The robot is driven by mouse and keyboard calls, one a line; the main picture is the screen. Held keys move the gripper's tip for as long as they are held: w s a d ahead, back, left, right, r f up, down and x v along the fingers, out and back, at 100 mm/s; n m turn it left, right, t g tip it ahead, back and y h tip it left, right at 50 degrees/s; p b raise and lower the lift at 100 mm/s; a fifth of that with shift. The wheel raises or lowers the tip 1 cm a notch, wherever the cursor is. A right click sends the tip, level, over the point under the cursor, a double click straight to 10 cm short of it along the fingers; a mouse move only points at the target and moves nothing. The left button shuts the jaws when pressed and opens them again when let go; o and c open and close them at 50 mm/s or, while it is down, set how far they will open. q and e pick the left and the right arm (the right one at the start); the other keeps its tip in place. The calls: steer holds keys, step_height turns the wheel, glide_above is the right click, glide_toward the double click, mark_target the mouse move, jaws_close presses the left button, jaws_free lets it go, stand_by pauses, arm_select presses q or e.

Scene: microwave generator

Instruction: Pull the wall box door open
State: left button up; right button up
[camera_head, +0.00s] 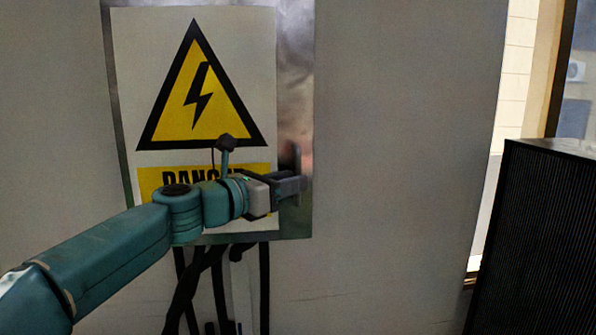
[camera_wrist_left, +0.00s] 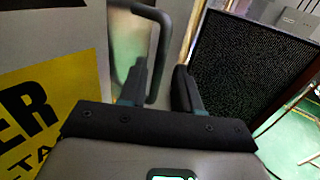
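The wall box door (camera_head: 295,75) is a silver metal panel with a yellow danger sign, flat on the wall and closed as far as I see. Its dark handle (camera_head: 297,157) stands upright near the door's right edge. My left gripper (camera_head: 298,187) reaches in from the left at the handle. In the left wrist view, the bent handle bar (camera_wrist_left: 167,35) runs down between the two fingers of the left gripper (camera_wrist_left: 160,75). The fingers stand apart, with a gap between bar and right finger. Whether the left finger touches the bar is unclear. My right gripper is not in view.
Black cables (camera_head: 264,285) hang below the box. A dark ribbed cabinet (camera_head: 535,235) stands at the right; it also shows in the left wrist view (camera_wrist_left: 245,65). Plain wall (camera_head: 405,130) lies between the box and the cabinet, with free room in front.

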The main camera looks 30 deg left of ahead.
arm_select(q)
steer(key=x, duration=0.2)
steer(key=shift+w, duration=0.4)
steer(key=shift+s+d, duration=0.1)
jaws_close()
steer(key=shift+f, duration=0.1)
